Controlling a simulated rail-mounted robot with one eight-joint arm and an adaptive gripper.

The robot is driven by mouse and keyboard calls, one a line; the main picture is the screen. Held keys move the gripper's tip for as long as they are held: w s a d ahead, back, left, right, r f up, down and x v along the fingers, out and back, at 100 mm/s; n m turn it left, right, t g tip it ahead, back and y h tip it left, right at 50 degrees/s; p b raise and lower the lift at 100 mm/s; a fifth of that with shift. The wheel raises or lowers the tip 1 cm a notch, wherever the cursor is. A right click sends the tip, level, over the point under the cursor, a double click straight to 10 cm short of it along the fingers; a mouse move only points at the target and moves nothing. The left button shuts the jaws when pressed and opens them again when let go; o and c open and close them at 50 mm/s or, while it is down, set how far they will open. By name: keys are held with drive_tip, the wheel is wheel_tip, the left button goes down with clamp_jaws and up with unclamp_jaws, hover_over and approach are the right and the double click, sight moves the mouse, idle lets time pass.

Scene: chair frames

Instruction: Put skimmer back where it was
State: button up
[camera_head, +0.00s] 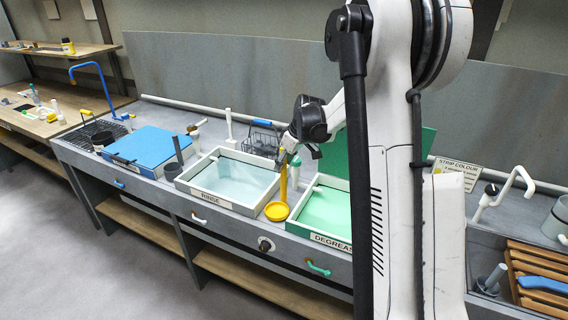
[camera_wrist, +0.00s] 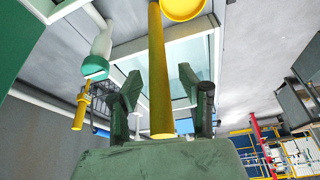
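The yellow skimmer (camera_head: 277,211) is in the gap between the rinse tray and the degrease tray. Its round bowl is low, near the counter's front edge, and its handle rises steeply toward my gripper (camera_head: 288,160). In the wrist view the skimmer's handle (camera_wrist: 157,65) runs between the two fingers of my gripper (camera_wrist: 160,85), its end close to the palm. The fingers look apart, with a gap on each side of the handle. The bowl is partly cut off at the top of that view. Whether the bowl touches the counter is unclear.
The rinse tray (camera_head: 212,200) with pale liquid is left of the skimmer. The green degrease tray (camera_head: 316,230) is right, partly hidden by my arm. A wire basket (camera_head: 262,141) stands behind. A blue-topped tray (camera_head: 150,145) is farther left; a wooden rack (camera_head: 535,262) is far right.

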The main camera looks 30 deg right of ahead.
drive_tip(key=v, duration=1.1)
drive_tip(key=s+a+r, duration=0.5)
drive_tip(key=s+a, duration=0.1)
drive_tip(key=a, duration=0.2)
drive_tip(key=s+a+f+m+t, duration=0.1)
drive_tip(key=s+a+m, duration=0.1)
drive_tip(key=s+a, duration=0.7)
drive_tip(key=s+a+f+m+t+h, duration=0.1)
drive_tip(key=s+a+f+m+t, duration=0.1)
drive_tip(key=s+a, duration=0.7)
drive_tip(key=s, duration=0.6)
drive_tip(key=shift+s+h+b, duration=0.3)
drive_tip(key=shift+s, duration=0.05)
drive_tip(key=shift+f, duration=0.1)
